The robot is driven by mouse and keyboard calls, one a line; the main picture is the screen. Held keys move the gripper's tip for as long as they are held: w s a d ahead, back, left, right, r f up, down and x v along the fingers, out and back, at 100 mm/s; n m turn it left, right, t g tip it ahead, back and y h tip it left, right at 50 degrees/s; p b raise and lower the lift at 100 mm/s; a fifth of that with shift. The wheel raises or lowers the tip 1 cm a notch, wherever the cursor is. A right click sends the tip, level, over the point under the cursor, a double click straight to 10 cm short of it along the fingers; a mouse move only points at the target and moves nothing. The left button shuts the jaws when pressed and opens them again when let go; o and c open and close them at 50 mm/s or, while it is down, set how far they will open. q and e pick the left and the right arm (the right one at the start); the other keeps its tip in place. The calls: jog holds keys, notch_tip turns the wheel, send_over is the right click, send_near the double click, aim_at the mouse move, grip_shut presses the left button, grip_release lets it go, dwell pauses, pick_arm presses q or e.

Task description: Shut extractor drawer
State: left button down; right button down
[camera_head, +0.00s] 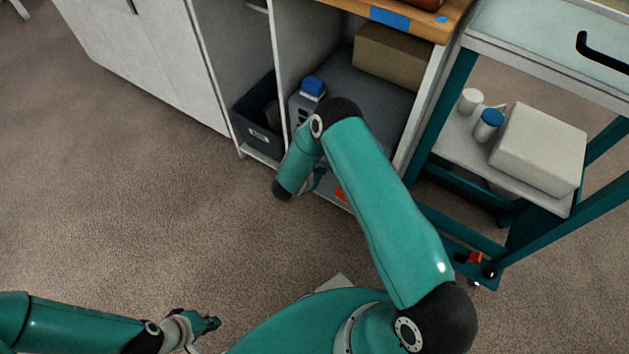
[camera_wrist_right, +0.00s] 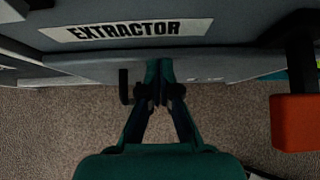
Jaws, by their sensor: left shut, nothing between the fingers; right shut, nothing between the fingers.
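The extractor (camera_head: 372,98) is a grey unit low in the open cabinet bay, partly hidden by my right arm. In the right wrist view its white EXTRACTOR label (camera_wrist_right: 125,30) is on the grey face. Below the label is a grey drawer front (camera_wrist_right: 215,68) with a dark handle (camera_wrist_right: 124,88). My right gripper (camera_wrist_right: 166,72) is shut and empty, its fingertips at the drawer front just right of the handle; I cannot tell whether they touch. How far the drawer stands out is unclear. My left gripper (camera_head: 212,323) is shut and empty over the floor, at bottom left.
An orange block (camera_wrist_right: 297,122) is close right of my right gripper. A dark bin (camera_head: 258,118) stands left of the extractor, and a blue-capped item (camera_head: 313,88) and brown box (camera_head: 392,55) sit above. A teal-framed cart (camera_head: 440,110) stands at right. Floor at left is clear.

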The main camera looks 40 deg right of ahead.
jog(key=shift+w+d+r, duration=0.1)
jog(key=shift+d+r, duration=0.05)
jog(key=shift+d, duration=0.3)
